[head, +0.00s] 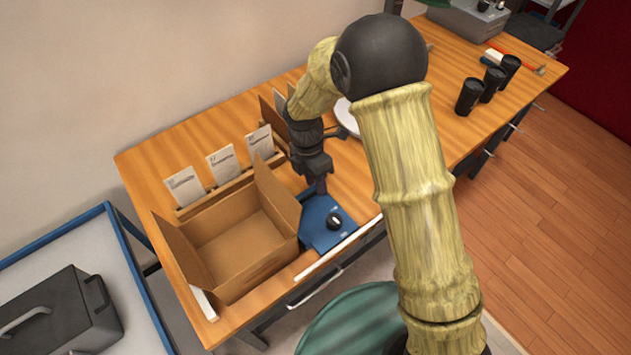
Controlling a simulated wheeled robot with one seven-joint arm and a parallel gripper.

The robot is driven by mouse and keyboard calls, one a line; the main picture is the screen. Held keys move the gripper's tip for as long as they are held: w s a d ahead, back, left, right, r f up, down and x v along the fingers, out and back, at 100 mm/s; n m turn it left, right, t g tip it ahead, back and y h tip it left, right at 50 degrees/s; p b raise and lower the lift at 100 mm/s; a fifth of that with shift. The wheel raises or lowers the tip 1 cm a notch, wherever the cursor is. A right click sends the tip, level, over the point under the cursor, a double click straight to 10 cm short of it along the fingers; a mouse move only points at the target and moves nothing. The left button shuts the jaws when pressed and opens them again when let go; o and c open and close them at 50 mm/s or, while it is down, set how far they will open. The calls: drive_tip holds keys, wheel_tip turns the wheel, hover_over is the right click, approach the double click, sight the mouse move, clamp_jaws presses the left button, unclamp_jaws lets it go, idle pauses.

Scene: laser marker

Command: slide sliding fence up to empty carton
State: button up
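The empty carton (237,246) stands open on the wooden table, its flaps spread and its inside bare. What looks like the sliding fence is a blue piece with a black knob (322,229), just right of the carton by a pale rail at the table's front edge. The carton's right side and flap overlap the fence's left edge in this view, so I cannot tell if they touch. My gripper (318,184) points down at the back end of the blue piece. Its fingertips are small and dark there, and I cannot tell whether they are open, shut or touching it.
White cards (224,164) stand in a wooden rack behind the carton. Several black cups (469,96) stand at the far right of the table. A blue-edged bench with a dark grey case (62,318) is at the left. Bare tabletop lies right of my gripper.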

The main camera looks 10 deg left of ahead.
drive_tip(key=shift+d+f, duration=0.1)
drive_tip(key=shift+f, duration=0.5)
drive_tip(key=shift+c, duration=0.2)
clamp_jaws()
